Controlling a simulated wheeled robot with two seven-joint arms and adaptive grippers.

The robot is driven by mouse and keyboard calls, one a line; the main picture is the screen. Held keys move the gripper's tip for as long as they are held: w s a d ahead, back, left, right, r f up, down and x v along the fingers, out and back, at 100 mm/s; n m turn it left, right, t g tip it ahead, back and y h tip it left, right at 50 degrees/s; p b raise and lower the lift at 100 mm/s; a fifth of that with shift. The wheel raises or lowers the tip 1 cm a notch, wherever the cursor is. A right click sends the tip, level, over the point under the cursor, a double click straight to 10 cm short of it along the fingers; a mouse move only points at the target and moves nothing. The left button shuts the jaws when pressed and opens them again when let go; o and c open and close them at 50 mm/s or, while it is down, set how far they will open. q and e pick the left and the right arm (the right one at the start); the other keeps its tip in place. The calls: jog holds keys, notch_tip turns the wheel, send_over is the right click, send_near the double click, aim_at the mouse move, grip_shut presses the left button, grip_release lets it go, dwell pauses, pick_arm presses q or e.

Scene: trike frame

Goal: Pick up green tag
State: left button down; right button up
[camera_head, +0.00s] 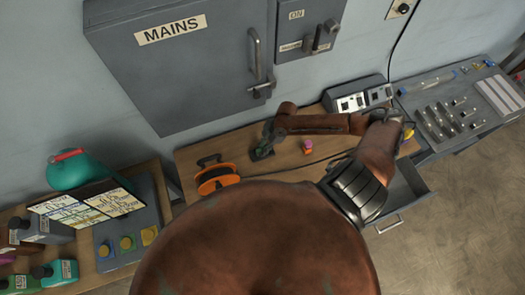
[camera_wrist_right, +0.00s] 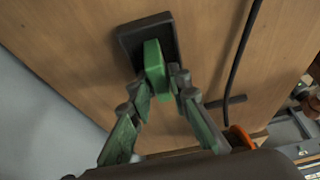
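The green tag (camera_wrist_right: 153,57) stands up from a small dark rectangular base on the wooden bench in the right wrist view. My right gripper (camera_wrist_right: 159,82) has its two fingers drawn inward, one on each side of the tag's near end, and they look closed on it. In the head view, my right gripper (camera_head: 265,141) reaches down over the green tag (camera_head: 262,152), which shows small and partly hidden. The tag is still at its dark base. My left gripper is not in view.
An orange cable reel (camera_head: 216,180) is left of the tag, and a small pink-topped object (camera_head: 307,146) is right of it. A grey meter box (camera_head: 357,99) stands at the back. The MAINS cabinet (camera_head: 185,75) is on the wall behind. A black cable crosses the bench.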

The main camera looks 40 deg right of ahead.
grip_shut()
jog(key=shift+r, duration=0.2)
